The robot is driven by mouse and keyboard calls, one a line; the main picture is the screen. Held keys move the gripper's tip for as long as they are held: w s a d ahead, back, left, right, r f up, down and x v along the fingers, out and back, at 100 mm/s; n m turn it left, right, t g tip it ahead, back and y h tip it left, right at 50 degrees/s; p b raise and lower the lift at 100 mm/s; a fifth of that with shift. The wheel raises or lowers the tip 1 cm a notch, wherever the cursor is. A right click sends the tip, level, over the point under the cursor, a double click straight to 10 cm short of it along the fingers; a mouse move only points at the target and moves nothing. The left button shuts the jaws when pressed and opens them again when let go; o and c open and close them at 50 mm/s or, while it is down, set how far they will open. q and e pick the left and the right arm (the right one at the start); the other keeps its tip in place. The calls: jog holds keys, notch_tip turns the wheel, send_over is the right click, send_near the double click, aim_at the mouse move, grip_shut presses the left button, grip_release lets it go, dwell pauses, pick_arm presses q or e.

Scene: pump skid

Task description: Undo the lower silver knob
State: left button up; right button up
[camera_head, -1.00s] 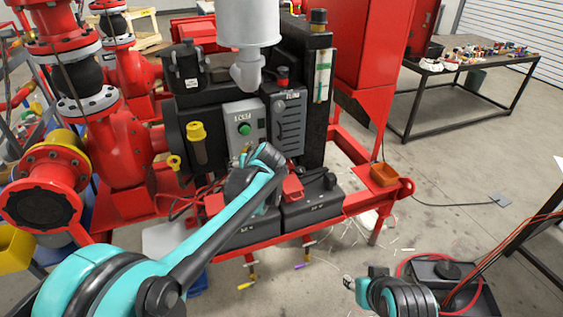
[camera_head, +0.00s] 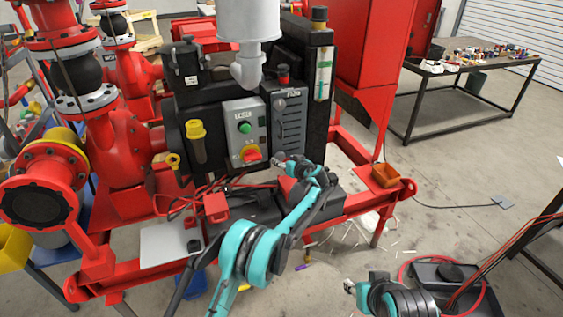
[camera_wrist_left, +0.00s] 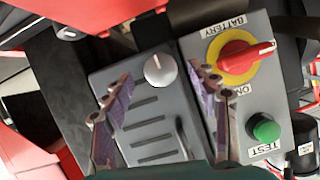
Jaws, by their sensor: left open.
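The lower silver knob (camera_wrist_left: 159,68) is a small round knob with a pale pointer line on a grey louvred panel (camera_head: 290,120). In the wrist view it lies beyond and between the two spread fingers of my left gripper (camera_wrist_left: 163,88), with nothing between them. In the head view my left gripper (camera_head: 283,162) is at the panel's lower end, and the lower knob cannot be made out there. A second small knob (camera_head: 281,103) shows higher on the panel. My right gripper (camera_head: 350,287) is low at the right, too small to read.
Beside the panel is a grey box with a red-and-yellow battery switch (camera_wrist_left: 237,57) and a green test button (camera_wrist_left: 266,129), close to one finger. Black batteries (camera_head: 240,212) and a red frame lie below.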

aim_at(281, 158)
pick_arm(q)
jog(key=shift+b+x, duration=0.35)
jog(key=shift+x, duration=1.2)
jog(key=c, duration=1.2)
jog(key=shift+o, duration=0.2)
jog(key=shift+m, duration=0.3)
jog(key=shift+d+m+y+p, duration=0.1)
jog(key=shift+m+y+p, duration=0.25)
jog(key=shift+m+y, duration=0.5)
jog(key=shift+m+g+y, duration=0.3)
jog(key=shift+m+y, duration=0.45)
jog(key=shift+m, duration=0.4)
